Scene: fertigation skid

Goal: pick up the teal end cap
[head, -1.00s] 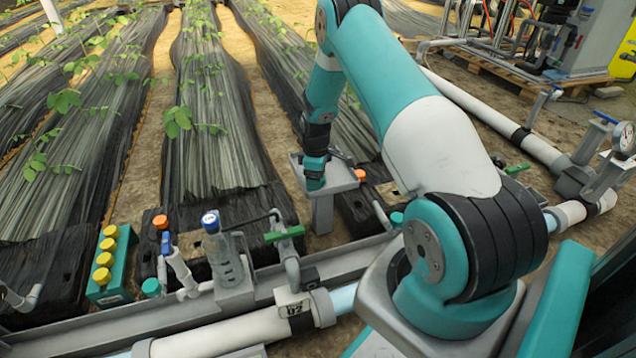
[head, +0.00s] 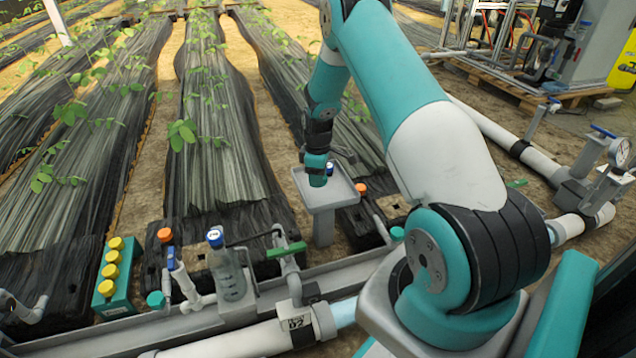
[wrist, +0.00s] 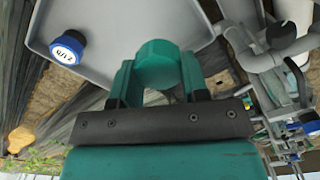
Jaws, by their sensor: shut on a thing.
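The teal end cap (wrist: 157,62) is between the two teal fingers of my gripper (wrist: 157,82) in the wrist view, and the fingers are shut on it. It looks like a squat, faceted round piece. In the head view my gripper (head: 316,182) points down over the grey tray (head: 345,198) on its post. There I cannot tell the cap from the teal fingers. The tray also shows behind the cap in the wrist view (wrist: 110,40). Whether the cap still touches the tray is not clear.
A blue cap with a white marked top (wrist: 68,47) is on the tray, close beside my gripper. A clear bottle (head: 229,270), an orange-topped fitting (head: 165,236) and a teal box with yellow caps (head: 115,278) stand to the left. Another teal cap (head: 155,299) is near the box.

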